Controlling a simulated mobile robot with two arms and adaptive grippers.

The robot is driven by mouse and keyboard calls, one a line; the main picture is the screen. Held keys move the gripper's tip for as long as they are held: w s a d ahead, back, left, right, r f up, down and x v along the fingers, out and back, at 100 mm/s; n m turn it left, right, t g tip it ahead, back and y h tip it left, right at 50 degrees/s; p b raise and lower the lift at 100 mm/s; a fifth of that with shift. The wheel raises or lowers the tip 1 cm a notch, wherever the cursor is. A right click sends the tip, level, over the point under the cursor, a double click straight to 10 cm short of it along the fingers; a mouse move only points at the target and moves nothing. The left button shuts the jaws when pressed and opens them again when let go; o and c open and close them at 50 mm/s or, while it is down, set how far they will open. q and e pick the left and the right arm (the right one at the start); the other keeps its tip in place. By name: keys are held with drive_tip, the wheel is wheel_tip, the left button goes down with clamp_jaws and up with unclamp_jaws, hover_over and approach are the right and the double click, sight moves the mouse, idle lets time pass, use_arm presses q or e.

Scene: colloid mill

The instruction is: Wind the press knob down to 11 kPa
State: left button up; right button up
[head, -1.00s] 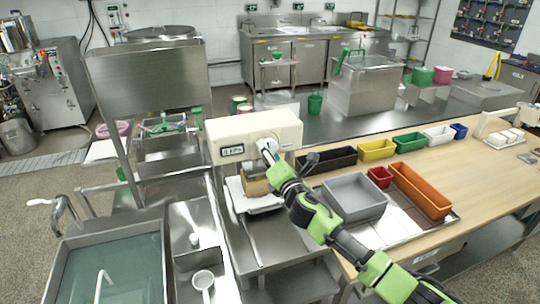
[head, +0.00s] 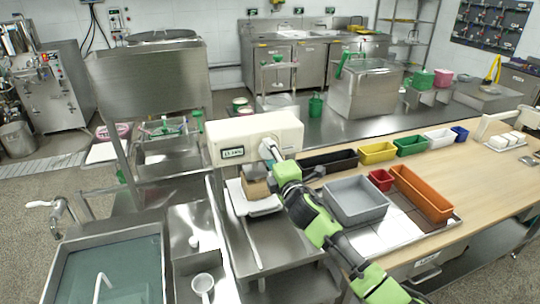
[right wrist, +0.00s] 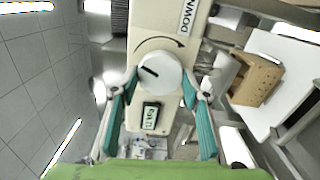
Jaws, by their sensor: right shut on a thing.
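The cream press head (head: 285,126) stands left of the wooden worktop, with a small display (head: 232,152) on its front. The display's digits are small; in the head view they look like 13 kPa, but I cannot be sure. The round white press knob (right wrist: 160,72) carries a dark pointer mark and sits between my right gripper's green-padded fingers (right wrist: 160,82). My right gripper (head: 272,155) is shut on this knob, hiding most of it in the head view. A curved arrow and a DOWN label (right wrist: 188,14) lie beside the knob. My left gripper is out of view.
A brown block (head: 256,188) sits under the press on a white tray (head: 262,209). A grey bin (head: 356,199), an orange bin (head: 421,193) and several small bins stand to the right. A water-filled sink (head: 110,275) lies at lower left.

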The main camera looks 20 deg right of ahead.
idle(0.3)
drive_tip(key=o, duration=1.1)
drive_tip(key=shift+d, duration=0.1)
drive_tip(key=s, duration=1.2)
drive_tip(key=shift+d, duration=0.2)
